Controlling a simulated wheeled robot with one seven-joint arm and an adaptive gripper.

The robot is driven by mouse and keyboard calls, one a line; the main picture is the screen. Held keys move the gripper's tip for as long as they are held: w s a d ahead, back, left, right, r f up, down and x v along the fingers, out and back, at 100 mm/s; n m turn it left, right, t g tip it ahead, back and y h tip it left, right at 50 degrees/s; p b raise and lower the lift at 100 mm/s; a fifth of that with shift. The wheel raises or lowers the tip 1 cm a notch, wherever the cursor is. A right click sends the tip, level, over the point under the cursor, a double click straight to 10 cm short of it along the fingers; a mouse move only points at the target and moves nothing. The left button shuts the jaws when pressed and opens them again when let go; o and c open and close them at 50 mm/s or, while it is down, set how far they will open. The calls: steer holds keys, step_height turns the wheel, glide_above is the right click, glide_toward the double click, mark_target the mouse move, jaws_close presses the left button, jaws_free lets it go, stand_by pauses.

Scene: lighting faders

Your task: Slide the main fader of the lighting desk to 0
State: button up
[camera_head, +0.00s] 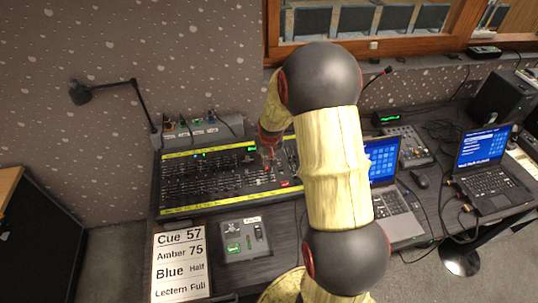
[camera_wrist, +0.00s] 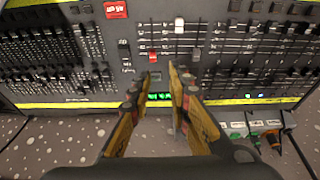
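The lighting desk (camera_head: 172,210) is a long black panel with yellow strips and many faders, on the table left of my arm. In the wrist view the desk (camera_wrist: 40,104) appears turned round. A red fader cap (camera_wrist: 153,57) and a white fader cap (camera_wrist: 179,26) stand out there among darker caps. I cannot read which fader is the main one. My gripper (camera_wrist: 160,72) is open over the desk, its fingertips apart, with the red cap just beyond them. Contact cannot be judged. In the head view my gripper (camera_head: 268,153) is small and partly hidden by my arm.
A grey control box (camera_head: 240,254) and a cue sheet (camera_head: 180,262) lie in front of the desk. A lamp (camera_head: 110,90) stands behind its left end. A laptop (camera_head: 400,212) and a small mixer (camera_head: 408,145) are to the right. Cables (camera_wrist: 272,137) lie behind the desk.

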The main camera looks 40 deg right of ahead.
mark_target(267, 168)
steer(key=shift+s+d+b+x, duration=0.2)
steer(key=shift+b+x, duration=0.65)
steer(key=shift+x, duration=1)
steer(key=shift+s+d+b+x, duration=0.15)
steer(key=shift+b+x, duration=0.75)
steer(key=shift+x, duration=0.95)
steer(key=shift+s+d+b+x, duration=0.1)
steer(key=shift+d+b+x, duration=0.2)
steer(key=shift+b+x, duration=1.1)
steer(key=shift+w+f+p, duration=0.2)
steer(key=shift+f+p, duration=0.3)
steer(key=shift+p, duration=0.05)
steer(key=shift+c, duration=0.5)
steer(key=c, duration=0.4)
